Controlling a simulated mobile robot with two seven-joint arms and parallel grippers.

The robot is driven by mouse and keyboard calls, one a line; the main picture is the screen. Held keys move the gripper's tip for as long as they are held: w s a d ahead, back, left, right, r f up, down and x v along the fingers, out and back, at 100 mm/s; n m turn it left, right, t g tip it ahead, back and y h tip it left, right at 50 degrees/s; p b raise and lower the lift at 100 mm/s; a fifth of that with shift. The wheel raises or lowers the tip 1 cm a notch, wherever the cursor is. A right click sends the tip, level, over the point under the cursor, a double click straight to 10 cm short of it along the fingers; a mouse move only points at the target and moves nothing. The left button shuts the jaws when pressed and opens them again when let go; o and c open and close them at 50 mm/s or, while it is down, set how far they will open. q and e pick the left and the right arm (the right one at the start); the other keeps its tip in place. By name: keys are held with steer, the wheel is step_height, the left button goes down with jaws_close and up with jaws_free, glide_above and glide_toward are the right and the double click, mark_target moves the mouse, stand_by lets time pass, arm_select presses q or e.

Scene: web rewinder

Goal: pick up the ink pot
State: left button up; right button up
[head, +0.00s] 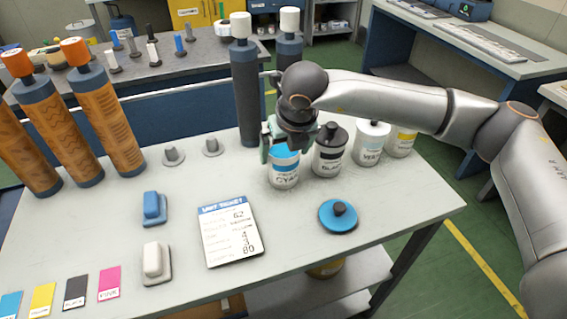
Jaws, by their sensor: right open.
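A white ink pot with a cyan top and a label that seems to read CYAN (284,180) stands on the table toward the back right. My right gripper (287,153) points down at its top, with green fingers apart on either side of the rim. I cannot tell whether they touch it. A blue lid with a black knob (338,216) lies in front. My left gripper is not in view.
Dark rollers (246,95) stand upright just behind the pots. Orange patterned rollers (105,120) stand at the left. A job card (230,236), a blue block (154,208), a white block (156,262) and colour swatches (75,291) lie in front. The table's right corner is bare.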

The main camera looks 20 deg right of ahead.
steer(key=shift+x, duration=1.35)
steer(key=shift+r, duration=0.15)
steer(key=c, duration=1.5)
steer(key=shift+c, duration=0.2)
